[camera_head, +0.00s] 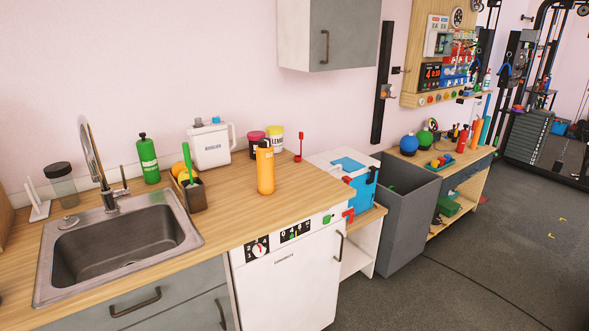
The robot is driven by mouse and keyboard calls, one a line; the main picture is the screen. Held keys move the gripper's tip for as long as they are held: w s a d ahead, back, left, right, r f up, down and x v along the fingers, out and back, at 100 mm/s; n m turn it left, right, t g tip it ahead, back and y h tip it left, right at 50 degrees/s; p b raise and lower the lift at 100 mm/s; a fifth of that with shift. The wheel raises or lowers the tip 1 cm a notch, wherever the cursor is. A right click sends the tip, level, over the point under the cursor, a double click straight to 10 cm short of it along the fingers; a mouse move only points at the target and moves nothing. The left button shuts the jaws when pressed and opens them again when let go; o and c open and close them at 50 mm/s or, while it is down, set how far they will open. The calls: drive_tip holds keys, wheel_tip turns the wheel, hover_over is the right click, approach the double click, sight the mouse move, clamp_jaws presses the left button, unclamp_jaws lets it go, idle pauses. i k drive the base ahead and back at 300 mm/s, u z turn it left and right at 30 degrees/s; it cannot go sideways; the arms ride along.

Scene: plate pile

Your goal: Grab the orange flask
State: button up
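My gripper does not show in this view.
A sink (124,247) with a tall tap lies left. A green bottle (148,158), a white jug (210,144), a dark utensil holder (194,195) and two tubs (275,139) stand behind or left of the flask. A grey bin (405,215) and open floor (460,275) lie right.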

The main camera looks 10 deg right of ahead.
sight(264, 157)
drive_tip(key=k, duration=0.25)
drive_tip(key=u, duration=0.15)
drive_tip(key=i, duration=0.9)
drive_tip(key=u, duration=3.8)
drive_tip(key=i, duration=0.1)
drive_tip(key=z, duration=2.45)
